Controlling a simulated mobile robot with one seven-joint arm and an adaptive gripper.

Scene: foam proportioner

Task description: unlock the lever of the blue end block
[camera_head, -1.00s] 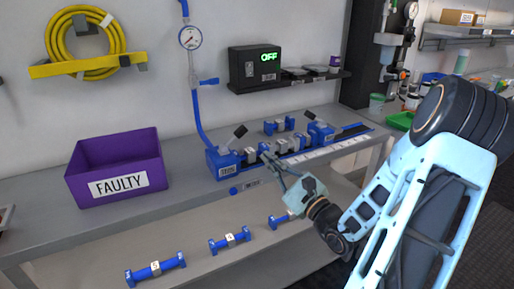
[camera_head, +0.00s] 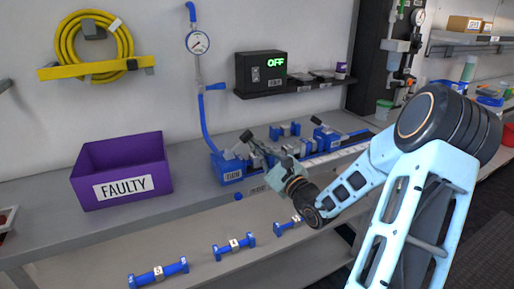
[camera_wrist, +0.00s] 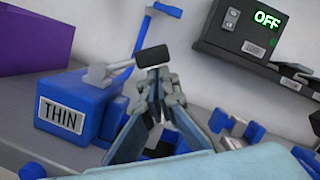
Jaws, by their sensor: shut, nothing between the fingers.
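The blue end block (camera_wrist: 75,110) with the THIN label fills the left of the wrist view. It also stands at the left end of the blue assembly in the head view (camera_head: 228,172). Its lever has a grey arm (camera_wrist: 110,70) and a black handle (camera_wrist: 154,57) that points right in the wrist view. My gripper (camera_wrist: 157,76) is shut and empty, its fingertips at the underside of the black handle in that view. Whether they touch it I cannot tell.
A second blue end block (camera_head: 326,138) with a lever stands at the assembly's right end. A purple FAULTY bin (camera_head: 121,168) stands left on the bench. Several blue tube pieces (camera_head: 158,273) lie on the lower shelf.

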